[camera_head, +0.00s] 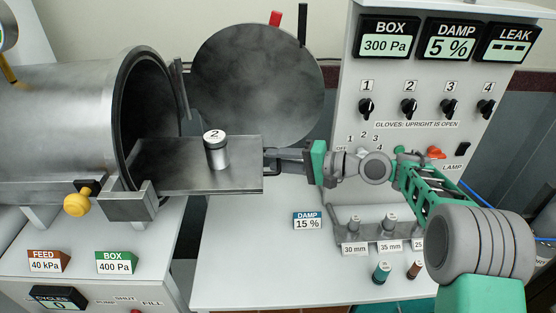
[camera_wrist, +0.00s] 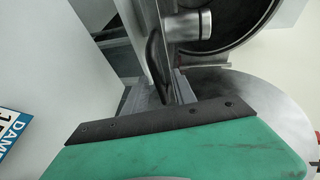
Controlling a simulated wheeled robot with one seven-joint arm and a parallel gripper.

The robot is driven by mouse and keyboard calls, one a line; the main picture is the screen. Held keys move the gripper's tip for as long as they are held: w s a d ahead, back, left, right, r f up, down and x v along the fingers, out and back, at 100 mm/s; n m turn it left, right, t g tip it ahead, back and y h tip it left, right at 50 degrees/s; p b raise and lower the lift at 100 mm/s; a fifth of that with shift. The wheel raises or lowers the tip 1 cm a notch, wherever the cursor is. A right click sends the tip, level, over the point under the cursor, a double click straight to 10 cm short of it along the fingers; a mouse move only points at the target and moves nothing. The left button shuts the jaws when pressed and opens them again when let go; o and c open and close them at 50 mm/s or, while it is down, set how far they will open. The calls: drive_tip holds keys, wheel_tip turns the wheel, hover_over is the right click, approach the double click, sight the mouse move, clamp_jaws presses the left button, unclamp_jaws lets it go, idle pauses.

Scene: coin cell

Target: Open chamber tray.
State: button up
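The chamber tray (camera_head: 165,170) is a flat grey metal plate. It sticks well out of the round mouth of the horizontal steel chamber (camera_head: 60,105) on the left. A metal canister marked 2 (camera_head: 216,155) stands upright on it; its side also shows in the wrist view (camera_wrist: 188,26). My gripper (camera_head: 275,160) is at the tray's right end, at the handle. In the wrist view the dark handle loop (camera_wrist: 156,55) runs down between my fingers (camera_wrist: 163,92), which look shut on it. The tray's inner end is hidden inside the chamber.
The round chamber door (camera_head: 258,85) stands open behind the tray. A yellow knob (camera_head: 77,204) sits below the chamber mouth. A rack of small weights (camera_head: 385,235) and a DAMP sign (camera_head: 307,220) are on the white bench below my arm. A control panel (camera_head: 430,110) rises behind.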

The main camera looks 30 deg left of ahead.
drive_tip(key=s+p+v, duration=0.1)
drive_tip(key=p+v, duration=0.1)
drive_tip(key=v, duration=0.5)
drive_tip(key=shift+w+d, duration=0.4)
drive_tip(key=shift+w, duration=0.1)
drive_tip(key=s+d+f+t+h, duration=0.1)
drive_tip(key=d+t+h, duration=0.3)
drive_tip(key=d, duration=0.5)
drive_tip(key=s+d+f+t+h, duration=0.1)
drive_tip(key=s+d+t+h, duration=0.1)
drive_tip(key=d+h, duration=0.6)
drive_tip(key=s+d+f+m+h, duration=0.1)
drive_tip(key=s+d+f, duration=0.1)
drive_tip(key=s+d, duration=0.5)
drive_tip(key=s+d+f+m+h, duration=0.1)
drive_tip(key=s+d+f+h, duration=0.1)
drive_tip(key=s+d, duration=0.5)
drive_tip(key=d, duration=0.6)
drive_tip(key=shift+f+h, duration=0.25)
drive_tip(key=shift+h, duration=0.05)
